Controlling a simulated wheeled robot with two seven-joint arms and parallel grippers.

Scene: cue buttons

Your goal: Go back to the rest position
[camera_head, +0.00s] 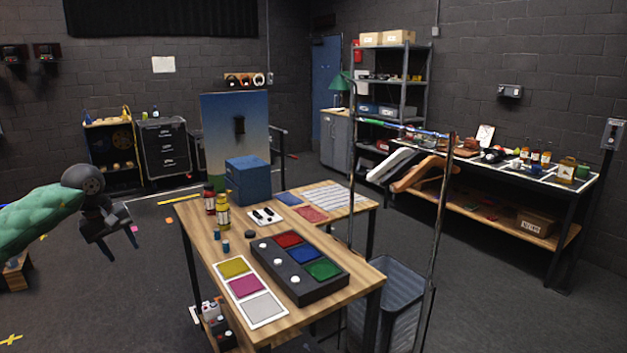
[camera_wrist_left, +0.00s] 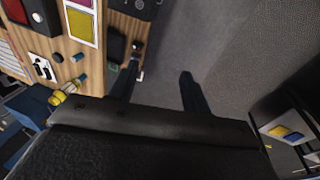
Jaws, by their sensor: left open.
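My left gripper (camera_head: 112,240) is at the left of the head view, in the air beside the table and clear of its left edge. Its two fingers are apart with nothing between them; in the left wrist view the open fingers (camera_wrist_left: 160,88) have dark floor behind them. My right gripper does not show in either view. The wooden table (camera_head: 205,250) carries a black button box (camera_head: 323,288) with red, blue and green panels and white buttons. Beside the box lies a white card (camera_head: 263,308) with yellow, magenta and grey squares.
A yellow bottle (camera_head: 223,214), a dark red bottle (camera_head: 209,200) and a blue box (camera_head: 247,180) stand on the table's far part. A metal frame (camera_head: 440,210) and a grey bin (camera_head: 395,290) stand at its right. Open floor surrounds my left gripper.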

